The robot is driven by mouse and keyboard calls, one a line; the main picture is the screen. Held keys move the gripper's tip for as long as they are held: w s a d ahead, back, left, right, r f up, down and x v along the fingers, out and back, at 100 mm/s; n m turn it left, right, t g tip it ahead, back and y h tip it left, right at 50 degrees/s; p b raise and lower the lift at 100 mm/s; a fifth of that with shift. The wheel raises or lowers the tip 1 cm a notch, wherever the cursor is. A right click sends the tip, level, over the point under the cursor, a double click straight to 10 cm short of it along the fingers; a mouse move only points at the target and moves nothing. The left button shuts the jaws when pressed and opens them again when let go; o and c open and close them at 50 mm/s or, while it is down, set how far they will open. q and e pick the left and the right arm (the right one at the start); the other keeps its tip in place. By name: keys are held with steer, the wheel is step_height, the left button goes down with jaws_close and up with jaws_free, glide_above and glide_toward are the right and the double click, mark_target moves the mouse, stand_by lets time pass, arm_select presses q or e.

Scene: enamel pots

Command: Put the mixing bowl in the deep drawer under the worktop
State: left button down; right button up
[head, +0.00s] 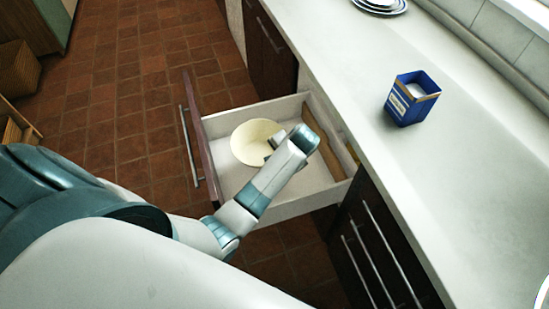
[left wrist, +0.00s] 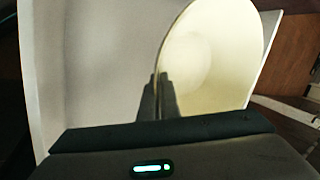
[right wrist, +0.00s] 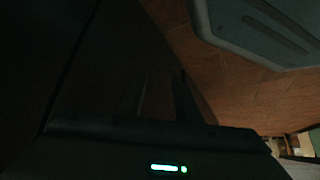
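The cream mixing bowl (head: 250,143) is within the walls of the open deep drawer (head: 222,124), tilted. I cannot tell whether it touches the drawer floor. My left gripper (head: 270,158) is at the bowl's rim, with the forearm above the drawer. In the left wrist view, the two fingers (left wrist: 158,92) are close together on the rim of the bowl (left wrist: 215,60), one on each side; the drawer's pale floor (left wrist: 95,65) is beside it. My right gripper (right wrist: 158,98) is dark, with its fingers apart and nothing seen between them; the head view does not show it.
A blue box (head: 405,107) stands on the white worktop (head: 420,165) to the right of the drawer. Plates (head: 382,6) are stacked at the worktop's far end. Dark cabinet fronts (head: 372,245) are below the worktop. The tiled floor (head: 120,90) left of the drawer is clear.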

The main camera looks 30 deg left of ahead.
stand_by(0.4)
arm_select(q)
step_height(320, 180, down, 5)
steer(key=shift+f, duration=0.3)
steer(key=shift+w, duration=0.1)
